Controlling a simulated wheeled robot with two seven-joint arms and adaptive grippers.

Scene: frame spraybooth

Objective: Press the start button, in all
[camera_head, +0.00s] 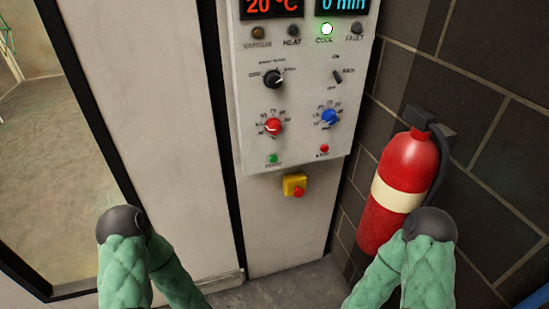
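The control panel (300,103) is a white upright box with knobs, lamps and buttons. The start button looks to be the small green button (273,158) low on the panel at left, with a tiny label under it. A small red button (324,148) sits to its right. Below the panel, a yellow box (290,181) carries a red emergency-type button (298,192). My two green-padded arms enter at the lower left and lower right, both well below and apart from the panel. Neither gripper shows, so their state is hidden.
Displays read 20 °C (272,7) and 0 min (343,5); the COOL lamp (327,29) is lit. A black knob (273,80), red knob (272,126) and blue knob (329,118) sit mid-panel. A red fire extinguisher (400,185) hangs on the right wall.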

